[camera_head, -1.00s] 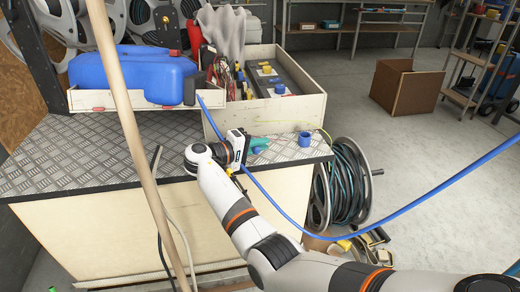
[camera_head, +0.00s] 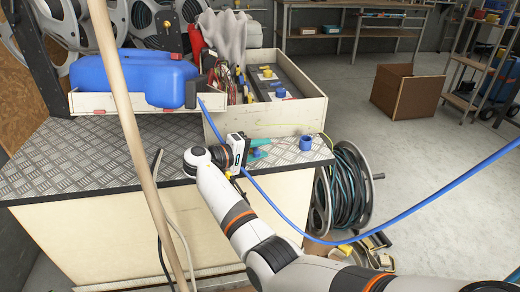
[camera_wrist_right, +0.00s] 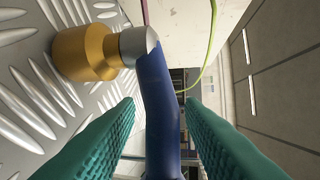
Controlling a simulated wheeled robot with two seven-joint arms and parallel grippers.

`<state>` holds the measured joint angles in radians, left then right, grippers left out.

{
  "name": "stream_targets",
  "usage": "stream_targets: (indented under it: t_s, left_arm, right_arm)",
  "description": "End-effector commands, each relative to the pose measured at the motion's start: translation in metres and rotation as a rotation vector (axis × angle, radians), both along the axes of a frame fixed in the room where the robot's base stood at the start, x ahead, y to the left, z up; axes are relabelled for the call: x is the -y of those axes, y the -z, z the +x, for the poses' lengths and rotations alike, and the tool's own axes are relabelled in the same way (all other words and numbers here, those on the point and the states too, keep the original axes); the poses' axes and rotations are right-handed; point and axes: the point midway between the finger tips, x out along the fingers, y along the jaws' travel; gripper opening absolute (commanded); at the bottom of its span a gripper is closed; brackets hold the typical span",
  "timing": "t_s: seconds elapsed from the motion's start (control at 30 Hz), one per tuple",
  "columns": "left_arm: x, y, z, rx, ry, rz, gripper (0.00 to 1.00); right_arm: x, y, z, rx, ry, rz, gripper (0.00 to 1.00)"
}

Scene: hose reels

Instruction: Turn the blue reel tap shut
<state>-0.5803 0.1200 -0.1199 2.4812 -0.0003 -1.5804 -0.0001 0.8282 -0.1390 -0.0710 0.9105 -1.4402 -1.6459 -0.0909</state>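My right gripper (camera_head: 259,145) is low over the front edge of the metal-topped bench, pointing right. In the right wrist view its two green ribbed fingers (camera_wrist_right: 160,110) are open, one on each side of a blue bar (camera_wrist_right: 155,90). The bar joins a silver collar (camera_wrist_right: 138,44) on a brass body (camera_wrist_right: 85,53), and looks like the tap's lever. I cannot tell whether the fingers touch it. In the head view a small blue part (camera_head: 257,153) shows beside the fingers; the rest of the tap is hidden. My left gripper is not in view.
A blue hose (camera_head: 400,215) sags past the bench's right side. A hose reel (camera_head: 345,188) stands on the floor there. A blue cap (camera_head: 306,143) sits right of the gripper. A wooden crate (camera_head: 280,117) and blue jug (camera_head: 130,76) stand behind. A pale pole (camera_head: 120,95) crosses the left.

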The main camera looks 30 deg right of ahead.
Motion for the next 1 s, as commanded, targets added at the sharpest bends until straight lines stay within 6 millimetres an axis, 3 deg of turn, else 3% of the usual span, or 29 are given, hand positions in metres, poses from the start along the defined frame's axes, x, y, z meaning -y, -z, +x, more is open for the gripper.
stream_targets:
  t_s: [0.17, 0.4, 0.57, 1.0]
  left_arm:
    - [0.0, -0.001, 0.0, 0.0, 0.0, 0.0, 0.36]
    - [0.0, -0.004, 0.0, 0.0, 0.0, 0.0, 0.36]
    - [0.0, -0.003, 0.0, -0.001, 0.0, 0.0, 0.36]
    - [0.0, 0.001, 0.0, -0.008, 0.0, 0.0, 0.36]
  right_arm:
    - [-0.011, -0.003, 0.0, 0.002, -0.003, 0.0, 0.35]
    - [-0.051, -0.01, -0.004, 0.0, -0.004, 0.001, 0.35]
    - [-0.069, -0.013, -0.006, 0.0, -0.002, 0.001, 0.35]
    - [-0.074, -0.013, -0.007, 0.0, 0.0, 0.0, 0.35]
